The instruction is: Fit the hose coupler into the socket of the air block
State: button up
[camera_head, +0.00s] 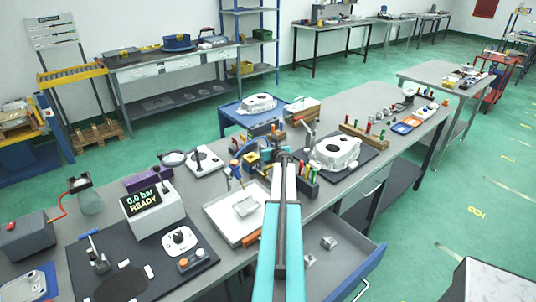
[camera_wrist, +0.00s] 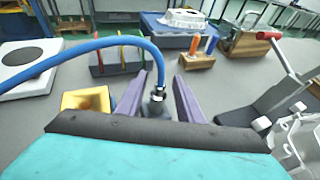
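In the wrist view a blue hose (camera_wrist: 95,45) arches in from the left and bends down to a metal hose coupler (camera_wrist: 158,96). The coupler stands upright between the two purple fingers of my gripper (camera_wrist: 160,92). A narrow gap shows on each side of it, so my gripper looks open around it. The coupler's lower end is hidden behind my gripper body. In the head view my gripper (camera_head: 284,157) is over the middle of the bench, and the coupler is too small to make out there. I cannot tell for sure which thing is the air block or see its socket.
A yellow block (camera_wrist: 88,100) stands left of my gripper. A white casting (camera_head: 335,151) on a dark mat is to the right. A white tray (camera_head: 217,210) and a display box (camera_head: 152,212) reading 0.0 bar READY are to the left. A drawer (camera_head: 345,262) is open at the front.

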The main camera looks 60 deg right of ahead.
grip_shut()
jog(key=shift+r, duration=0.15)
dwell(0.4)
jog(key=shift+r+b, duration=0.6)
jog(key=shift+r, duration=4.25)
